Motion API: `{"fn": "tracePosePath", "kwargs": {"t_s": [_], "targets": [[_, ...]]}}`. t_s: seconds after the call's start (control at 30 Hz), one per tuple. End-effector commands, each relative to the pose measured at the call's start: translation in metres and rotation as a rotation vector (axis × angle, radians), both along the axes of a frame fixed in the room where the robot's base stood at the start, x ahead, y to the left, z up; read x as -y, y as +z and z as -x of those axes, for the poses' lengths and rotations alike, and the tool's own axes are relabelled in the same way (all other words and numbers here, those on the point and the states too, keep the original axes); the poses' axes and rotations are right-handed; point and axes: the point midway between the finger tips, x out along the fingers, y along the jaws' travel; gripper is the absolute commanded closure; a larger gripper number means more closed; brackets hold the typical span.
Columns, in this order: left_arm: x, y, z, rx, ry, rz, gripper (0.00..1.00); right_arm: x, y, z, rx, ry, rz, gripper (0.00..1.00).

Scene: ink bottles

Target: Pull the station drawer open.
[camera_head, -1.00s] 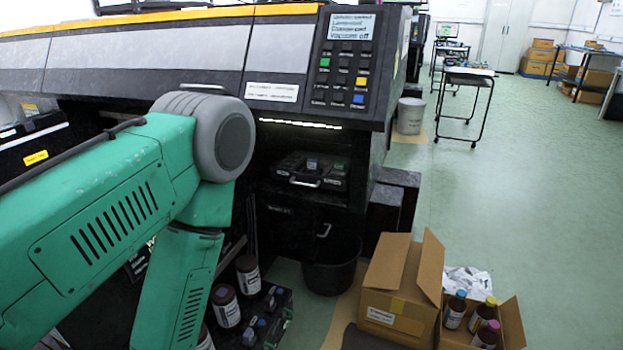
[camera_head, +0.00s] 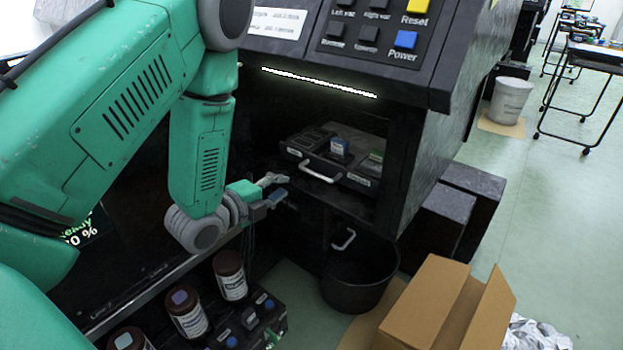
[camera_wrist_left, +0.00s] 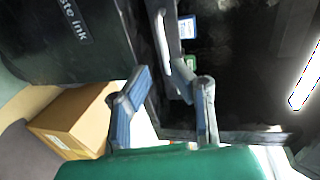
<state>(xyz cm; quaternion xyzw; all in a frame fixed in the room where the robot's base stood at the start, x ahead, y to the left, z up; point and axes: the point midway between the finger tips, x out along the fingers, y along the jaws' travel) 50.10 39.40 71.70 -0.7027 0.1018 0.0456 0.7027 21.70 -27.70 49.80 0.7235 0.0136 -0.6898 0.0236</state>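The station drawer (camera_head: 345,178) is a dark tray in the recess of the black machine, with a pale bar handle (camera_head: 320,172) on its front. A blue-labelled item (camera_head: 338,148) and a green-labelled one sit in it. My left gripper (camera_head: 279,190) is open and empty, just left of and slightly below the handle, apart from it in the head view. In the left wrist view, the fingers (camera_wrist_left: 161,76) are spread and the handle (camera_wrist_left: 161,38) lies just beyond the fingertips, roughly in line with the gap. My right gripper is not in view.
A second pale handle (camera_head: 345,240) is on the cabinet below, above a black bin (camera_head: 358,280). Brown bottles (camera_head: 230,275) stand in a dark tray at the lower left. An open cardboard box (camera_head: 435,305) is at the lower right.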

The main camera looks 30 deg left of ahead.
Motion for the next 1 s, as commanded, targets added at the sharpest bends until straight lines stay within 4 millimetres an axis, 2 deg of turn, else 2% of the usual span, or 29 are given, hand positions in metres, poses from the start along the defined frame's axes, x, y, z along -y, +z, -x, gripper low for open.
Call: {"fn": "tracePosePath", "kwargs": {"t_s": [0.3,0.5,0.7,0.97,1.0], "targets": [[0.007,-0.017,-0.068,0.001,-0.001,0.000,0.81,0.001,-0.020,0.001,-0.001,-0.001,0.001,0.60],[0.007,-0.024,-0.098,-0.001,0.001,0.004,0.81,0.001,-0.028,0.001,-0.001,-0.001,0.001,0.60],[0.009,-0.025,-0.111,-0.003,0.001,0.003,0.81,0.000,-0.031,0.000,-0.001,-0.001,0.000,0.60],[0.011,-0.024,-0.112,-0.003,0.000,0.001,0.81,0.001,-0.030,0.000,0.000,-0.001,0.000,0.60],[0.011,-0.024,-0.112,-0.003,0.000,0.002,0.88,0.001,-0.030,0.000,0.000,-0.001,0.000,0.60]]}}
